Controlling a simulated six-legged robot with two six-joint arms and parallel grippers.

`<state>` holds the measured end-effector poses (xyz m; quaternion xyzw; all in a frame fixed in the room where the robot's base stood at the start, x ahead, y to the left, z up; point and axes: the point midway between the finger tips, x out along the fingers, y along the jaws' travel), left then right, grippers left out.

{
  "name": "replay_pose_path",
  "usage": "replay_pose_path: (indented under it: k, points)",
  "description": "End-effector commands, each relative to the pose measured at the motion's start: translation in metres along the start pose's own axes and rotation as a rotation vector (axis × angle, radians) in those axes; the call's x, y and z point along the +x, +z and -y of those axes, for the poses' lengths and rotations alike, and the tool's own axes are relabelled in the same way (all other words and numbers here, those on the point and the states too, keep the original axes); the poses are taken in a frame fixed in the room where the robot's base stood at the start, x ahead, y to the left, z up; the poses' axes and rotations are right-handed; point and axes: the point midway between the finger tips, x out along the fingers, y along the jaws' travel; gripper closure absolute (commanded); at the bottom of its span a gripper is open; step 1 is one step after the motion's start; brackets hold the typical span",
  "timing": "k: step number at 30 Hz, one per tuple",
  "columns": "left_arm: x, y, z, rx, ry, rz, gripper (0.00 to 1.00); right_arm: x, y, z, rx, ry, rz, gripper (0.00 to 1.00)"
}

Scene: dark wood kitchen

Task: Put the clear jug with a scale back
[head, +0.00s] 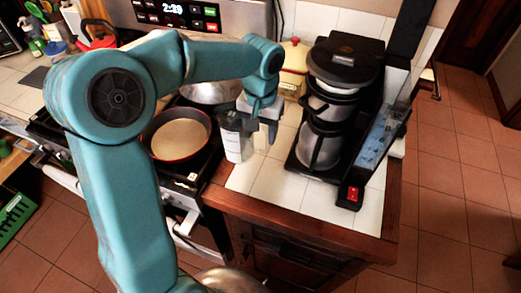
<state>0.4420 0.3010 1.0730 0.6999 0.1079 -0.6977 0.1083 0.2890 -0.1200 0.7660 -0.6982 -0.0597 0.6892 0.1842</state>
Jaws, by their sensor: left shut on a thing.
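The clear jug with a scale (236,147) is upright at the left edge of the tiled counter, beside the stove. It looks pale and see-through, and its scale is too small to read. My left gripper (254,116) comes down over the jug from above and is shut on it at its upper part. The gripper hides part of the jug's rim. I cannot tell whether the jug's base touches the counter. My right gripper is not in view.
A black coffee maker (342,70) with a steel pot (318,147) stands right of the jug. A red-rimmed pan (180,135) and a steel bowl (212,91) are on the stove. Front counter tiles (300,198) are clear.

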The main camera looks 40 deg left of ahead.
Motion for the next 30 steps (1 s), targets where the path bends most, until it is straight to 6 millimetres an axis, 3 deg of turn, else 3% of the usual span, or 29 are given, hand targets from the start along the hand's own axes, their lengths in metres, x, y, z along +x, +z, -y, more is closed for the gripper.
replay_pose_path:
  k: [3, 8, 15, 29, 30]
  points:
    - [0.024, 0.000, 0.000, 0.000, -0.001, 0.003, 1.00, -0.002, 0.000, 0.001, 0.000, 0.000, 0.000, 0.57]
    - [0.038, -0.002, -0.001, 0.000, -0.001, 0.000, 1.00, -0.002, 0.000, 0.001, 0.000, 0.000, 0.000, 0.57]
    - [0.073, -0.004, -0.001, 0.000, -0.001, 0.002, 1.00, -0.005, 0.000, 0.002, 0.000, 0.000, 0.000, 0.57]
    - [0.084, -0.004, -0.001, 0.000, 0.000, -0.001, 1.00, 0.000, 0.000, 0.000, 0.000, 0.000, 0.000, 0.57]
    - [0.083, -0.004, -0.001, 0.000, 0.000, -0.001, 0.37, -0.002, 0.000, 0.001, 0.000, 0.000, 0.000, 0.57]
